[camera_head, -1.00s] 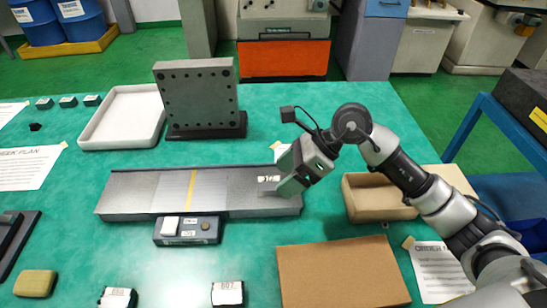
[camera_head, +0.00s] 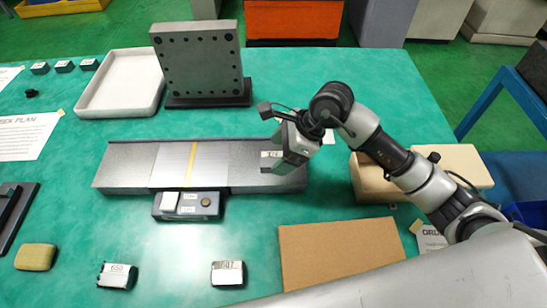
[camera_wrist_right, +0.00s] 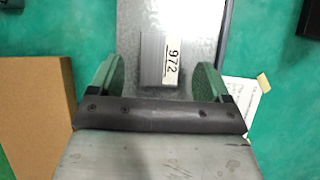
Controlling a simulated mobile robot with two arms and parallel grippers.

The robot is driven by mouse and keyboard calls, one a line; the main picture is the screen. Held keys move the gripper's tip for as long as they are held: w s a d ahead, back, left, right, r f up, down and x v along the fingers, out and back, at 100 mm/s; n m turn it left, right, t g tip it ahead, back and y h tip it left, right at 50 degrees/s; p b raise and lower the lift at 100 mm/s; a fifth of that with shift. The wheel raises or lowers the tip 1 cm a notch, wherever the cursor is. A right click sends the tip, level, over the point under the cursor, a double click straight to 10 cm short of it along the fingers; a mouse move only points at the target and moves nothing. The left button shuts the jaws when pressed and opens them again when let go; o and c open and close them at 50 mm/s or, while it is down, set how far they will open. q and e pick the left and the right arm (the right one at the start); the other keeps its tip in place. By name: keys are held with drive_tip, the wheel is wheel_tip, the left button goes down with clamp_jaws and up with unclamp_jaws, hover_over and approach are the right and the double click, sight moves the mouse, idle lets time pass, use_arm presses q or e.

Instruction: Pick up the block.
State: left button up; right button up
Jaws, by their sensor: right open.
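A grey block labelled 972 (camera_wrist_right: 158,62) lies at the right end of the long grey track (camera_head: 130,165). In the wrist view it sits between the two fingers of my right gripper (camera_wrist_right: 162,72), with a visible gap on each side. In the head view the block's labelled top (camera_head: 270,154) shows just left of my right gripper (camera_head: 273,158), which partly hides it. The right gripper is open and points down at the block. My left gripper is not in view.
A box with a button (camera_head: 187,206) stands before the track. Behind are a drilled upright plate (camera_head: 198,62) and a white tray (camera_head: 84,110). Blocks labelled 650 (camera_head: 116,276) and 607 (camera_head: 228,274) lie in front. Cardboard (camera_head: 338,252) and a carton (camera_head: 372,178) are at right.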

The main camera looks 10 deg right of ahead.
sight(267, 158)
drive_tip(key=shift+x, duration=1.15)
drive_tip(key=shift+w+r, duration=0.1)
clamp_jaws()
